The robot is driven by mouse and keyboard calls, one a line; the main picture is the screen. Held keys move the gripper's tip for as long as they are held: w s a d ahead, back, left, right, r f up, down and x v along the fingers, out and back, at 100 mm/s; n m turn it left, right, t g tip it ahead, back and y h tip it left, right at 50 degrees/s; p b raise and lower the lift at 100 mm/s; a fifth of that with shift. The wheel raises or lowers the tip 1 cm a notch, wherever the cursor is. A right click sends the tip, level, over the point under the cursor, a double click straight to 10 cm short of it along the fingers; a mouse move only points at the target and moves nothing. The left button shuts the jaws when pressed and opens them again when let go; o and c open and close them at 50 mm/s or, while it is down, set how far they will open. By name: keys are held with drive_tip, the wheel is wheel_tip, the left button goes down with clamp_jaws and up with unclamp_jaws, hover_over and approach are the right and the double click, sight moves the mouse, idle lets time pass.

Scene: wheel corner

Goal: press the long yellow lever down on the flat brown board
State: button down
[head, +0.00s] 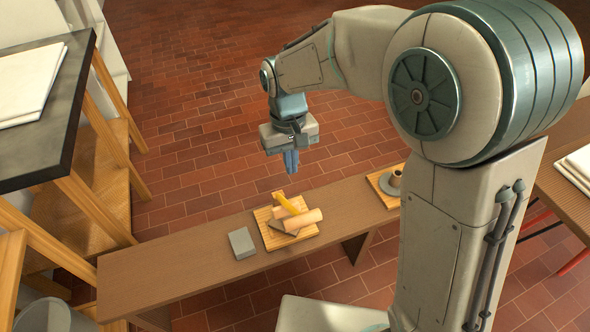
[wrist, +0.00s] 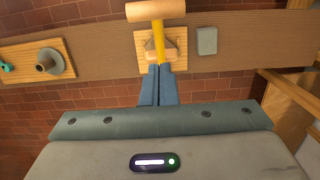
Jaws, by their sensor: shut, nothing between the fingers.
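The long yellow lever (head: 287,203) sits on a small flat brown board (head: 268,236) that lies on the bench. A pale wooden cylinder (head: 303,220) lies across the lever's near end, like a handle. In the wrist view the lever (wrist: 159,43) runs from the cylinder (wrist: 155,11) towards my fingers, over the board (wrist: 177,34). The lever appears tilted, with the cylinder end raised. My gripper (head: 291,171) is shut and empty, pointing down above and behind the board, apart from the lever. Its blue fingers (wrist: 159,69) hide part of the board's far edge in the wrist view.
A grey block (head: 242,243) lies on the long brown bench (head: 180,262), left of the board. A second board (head: 385,197) with a grey round fixture (head: 392,179) stands at the bench's right. A dark-topped table (head: 40,140) is at left. The air around my gripper is clear.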

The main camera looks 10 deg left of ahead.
drive_tip(key=b, duration=0.1)
approach(298, 214)
wheel_tip(298, 214, down, 2)
drive_tip(key=w+a, duration=0.1)
drive_tip(key=w, duration=0.1)
drive_tip(key=s+f, duration=0.1)
drive_tip(key=s+d+f, duration=0.1)
drive_tip(key=shift+s+f, duration=0.1)
drive_tip(key=shift+f, duration=0.15)
drive_tip(key=shift+s+d+f+b, duration=0.25)
drive_tip(key=shift+s+f+b, duration=0.05)
drive_tip(key=shift+s+f, duration=0.05)
